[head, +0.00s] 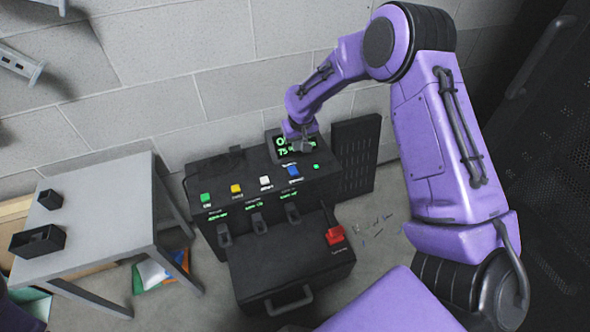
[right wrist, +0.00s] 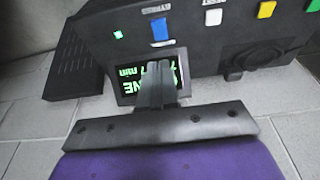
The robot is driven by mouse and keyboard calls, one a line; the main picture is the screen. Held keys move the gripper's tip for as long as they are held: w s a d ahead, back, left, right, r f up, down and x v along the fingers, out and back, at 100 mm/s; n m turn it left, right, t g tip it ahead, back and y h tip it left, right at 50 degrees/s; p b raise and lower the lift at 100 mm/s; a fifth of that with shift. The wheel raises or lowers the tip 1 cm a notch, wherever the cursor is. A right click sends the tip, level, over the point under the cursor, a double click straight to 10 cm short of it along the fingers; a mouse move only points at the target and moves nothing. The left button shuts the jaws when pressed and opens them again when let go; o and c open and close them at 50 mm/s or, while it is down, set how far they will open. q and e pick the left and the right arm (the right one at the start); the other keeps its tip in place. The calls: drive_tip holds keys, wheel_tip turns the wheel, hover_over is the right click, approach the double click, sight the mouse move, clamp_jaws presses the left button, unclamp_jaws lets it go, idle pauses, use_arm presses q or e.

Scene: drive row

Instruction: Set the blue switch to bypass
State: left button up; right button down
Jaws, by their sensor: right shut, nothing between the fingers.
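The blue switch (head: 293,171) sits on the top right of the black console (head: 300,262), beside a small green light (head: 316,167). It also shows in the right wrist view as a blue block (right wrist: 160,29) with small lettering beside it, hard to read. Which position it is set to I cannot tell. My right gripper (head: 307,150) is shut and empty in front of the lit display (head: 281,143), partly covering it. In the right wrist view its closed fingers (right wrist: 157,78) point toward the blue switch and stay apart from it. My left gripper is not in view.
Green (head: 205,197), yellow (head: 236,188) and white (head: 265,181) controls line the console left of the blue switch. A red handle (head: 335,234) stands at its lower right. A grey table (head: 92,208) is at left, and a block wall is behind.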

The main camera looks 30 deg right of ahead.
drive_tip(key=b, duration=0.2)
approach(294, 173)
drive_tip(key=x, duration=0.5)
drive_tip(key=shift+w+d+f, duration=0.2)
drive_tip(key=shift+w, duration=0.1)
drive_tip(key=shift+f, duration=0.6)
